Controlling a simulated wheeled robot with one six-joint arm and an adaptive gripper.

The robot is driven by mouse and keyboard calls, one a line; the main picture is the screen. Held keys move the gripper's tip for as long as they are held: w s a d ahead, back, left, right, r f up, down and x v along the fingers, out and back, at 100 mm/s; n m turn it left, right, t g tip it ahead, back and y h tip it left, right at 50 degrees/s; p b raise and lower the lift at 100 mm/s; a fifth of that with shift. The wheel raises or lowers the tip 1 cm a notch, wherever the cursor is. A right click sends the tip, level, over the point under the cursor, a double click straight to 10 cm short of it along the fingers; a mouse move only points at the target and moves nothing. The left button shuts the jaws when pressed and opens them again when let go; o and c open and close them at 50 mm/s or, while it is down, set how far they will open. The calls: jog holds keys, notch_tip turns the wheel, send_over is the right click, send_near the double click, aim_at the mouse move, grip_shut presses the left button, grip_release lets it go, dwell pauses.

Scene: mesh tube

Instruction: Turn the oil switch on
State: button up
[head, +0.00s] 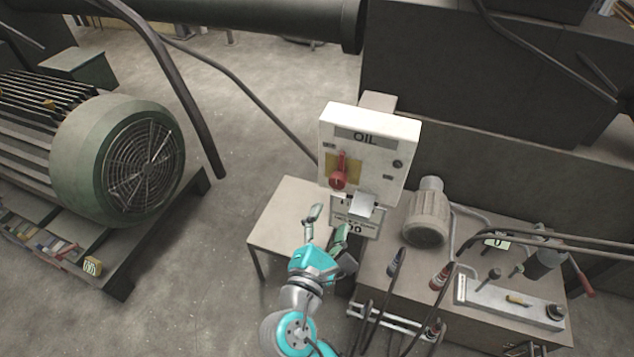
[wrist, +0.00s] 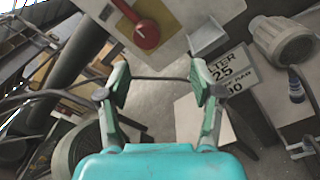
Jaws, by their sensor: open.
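The oil switch is a red rotary handle (head: 340,172) on a yellow plate, on the front of a white box marked OIL (head: 380,154). In the head view the knob is at the lower end and the lever points up. In the wrist view the red handle (wrist: 142,30) is at the top, left of centre, with its lever slanting to the upper left. My gripper (head: 327,222) is below the box in the head view. In the wrist view my gripper (wrist: 157,80) is open and empty, its fingers spread below the handle and apart from it.
A small pale table (head: 283,213) stands left of the box. A sign (head: 355,220) hangs under the box. A bench with a motor (head: 428,215), hoses and gauges is at the right. A large green motor (head: 118,155) is at the left. Open floor lies between.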

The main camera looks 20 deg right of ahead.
aim_at(336, 185)
jog(key=x, duration=0.3)
jog(key=r+x, duration=0.1)
jog(key=x, duration=0.6)
jog(key=shift+w+a+r, duration=0.3)
jog(key=shift+w+a, duration=0.05)
jog(key=shift+w, duration=0.05)
jog(key=c, duration=1.2)
jog(key=shift+o, duration=0.2)
